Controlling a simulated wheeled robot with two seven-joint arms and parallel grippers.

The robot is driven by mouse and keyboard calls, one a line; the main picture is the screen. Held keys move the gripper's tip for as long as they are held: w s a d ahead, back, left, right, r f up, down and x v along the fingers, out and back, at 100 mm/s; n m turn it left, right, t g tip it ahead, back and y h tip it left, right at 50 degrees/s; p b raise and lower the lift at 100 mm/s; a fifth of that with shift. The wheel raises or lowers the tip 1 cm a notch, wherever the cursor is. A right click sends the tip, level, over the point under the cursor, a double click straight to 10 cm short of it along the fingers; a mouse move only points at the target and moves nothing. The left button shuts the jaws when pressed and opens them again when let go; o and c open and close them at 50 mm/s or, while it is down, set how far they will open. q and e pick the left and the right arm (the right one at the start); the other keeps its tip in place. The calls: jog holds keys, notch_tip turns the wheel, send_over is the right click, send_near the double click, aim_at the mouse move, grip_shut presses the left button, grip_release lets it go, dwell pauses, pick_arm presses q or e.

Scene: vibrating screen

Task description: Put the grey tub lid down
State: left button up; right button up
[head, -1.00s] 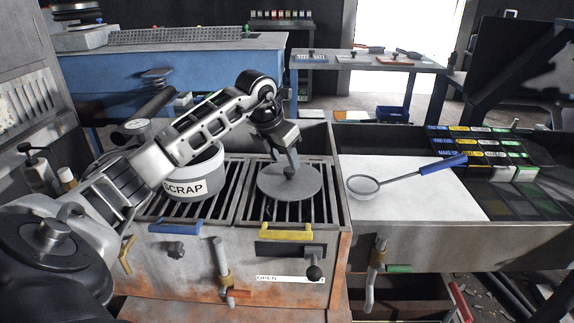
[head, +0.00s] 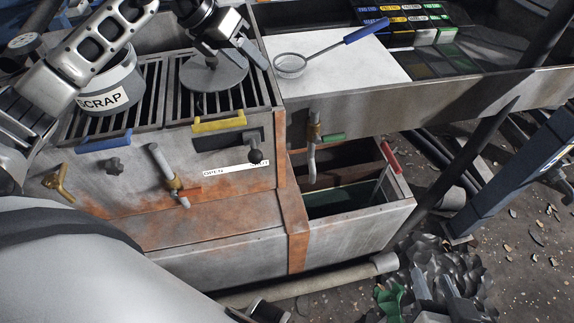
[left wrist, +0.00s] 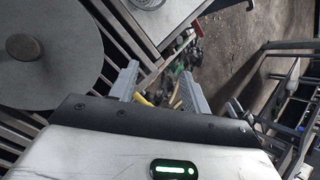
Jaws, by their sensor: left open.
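The grey tub lid (head: 222,80) is a flat round disc with a knob. It lies on the right-hand slotted grate (head: 182,108), just right of the tub labelled SCRAP (head: 112,85). My left gripper (head: 250,50) is at the lid's upper right, open and empty. In the left wrist view the lid (left wrist: 60,75) with its knob is at the left, outside the open fingers (left wrist: 158,90). My right gripper is not in view.
The grate box has a blue handle (head: 103,142) and a yellow handle (head: 219,123). A sieve with a blue handle (head: 360,34) lies on a white sheet (head: 340,65) to the right. Below are an open bin (head: 350,222) and scrap on the floor (head: 440,275).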

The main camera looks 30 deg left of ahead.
pick_arm(q)
jog(key=s+d+n+t+h, duration=0.45)
jog(key=d+n, duration=0.25)
jog(key=d, duration=0.3)
jog(key=s+d+n+t+h, duration=0.35)
jog(key=d+n+h, duration=0.25)
jog(key=d, duration=0.5)
jog(key=s+a+f+n+y, duration=0.1)
jog(key=s+f+n+y, duration=0.4)
jog(key=f+n, duration=0.3)
jog(key=s+a+f+n+g+y, duration=0.1)
jog(key=s+f+n+y, duration=0.4)
jog(key=n, duration=0.9)
notch_tip(320, 180, down, 4)
jog(key=shift+s+r+n+y, duration=0.2)
jog(key=shift+s+n+y, duration=0.2)
jog(key=shift+y, duration=0.45)
